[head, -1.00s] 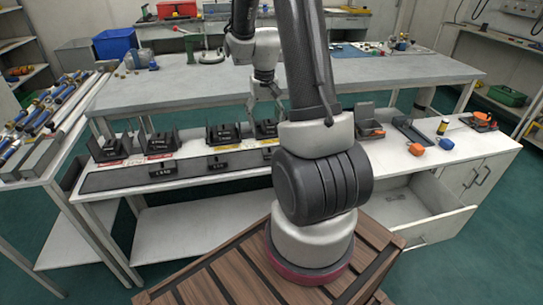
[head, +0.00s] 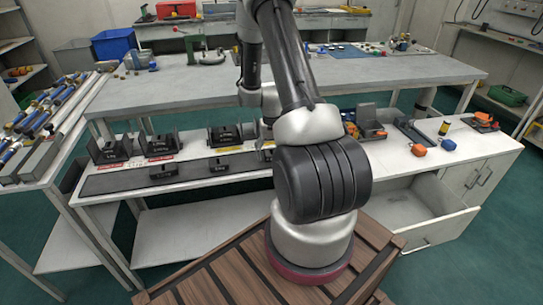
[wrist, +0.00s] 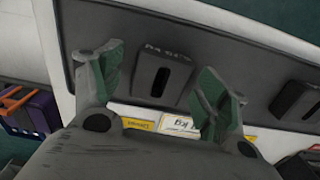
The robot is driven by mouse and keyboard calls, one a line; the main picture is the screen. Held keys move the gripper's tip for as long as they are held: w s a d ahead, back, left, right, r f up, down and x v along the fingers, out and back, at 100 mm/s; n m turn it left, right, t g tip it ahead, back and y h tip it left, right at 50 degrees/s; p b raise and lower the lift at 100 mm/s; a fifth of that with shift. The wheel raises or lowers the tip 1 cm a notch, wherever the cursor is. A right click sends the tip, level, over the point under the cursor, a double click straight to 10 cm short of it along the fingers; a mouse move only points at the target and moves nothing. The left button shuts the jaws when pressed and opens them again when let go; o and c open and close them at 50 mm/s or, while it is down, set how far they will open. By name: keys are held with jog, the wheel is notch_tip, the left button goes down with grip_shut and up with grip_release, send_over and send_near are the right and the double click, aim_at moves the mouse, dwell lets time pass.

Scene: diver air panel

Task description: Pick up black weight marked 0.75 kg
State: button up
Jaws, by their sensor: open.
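In the wrist view a black block-shaped weight (wrist: 162,77) with a dark slot lies on the dark mat (wrist: 215,52), showing between and just beyond my open fingers. Its marking is too blurred to read. My gripper (wrist: 165,85) is empty, with a green-padded finger on either side of the weight in the picture; I cannot tell the height gap. A second black weight (wrist: 295,101) lies to the right. In the head view two black weights lie on the mat, one at left (head: 164,171) and one near the middle (head: 218,164). My arm hides the gripper there.
Black holders (head: 108,149) stand behind the mat, with yellow and red labels along the bench. A yellow label (wrist: 142,124) lies beside the mat. A purple and orange object (wrist: 30,110) is at the wrist view's left. An open drawer (head: 415,210) juts out at the right.

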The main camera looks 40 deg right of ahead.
jog(key=shift+c, duration=0.4)
grip_shut()
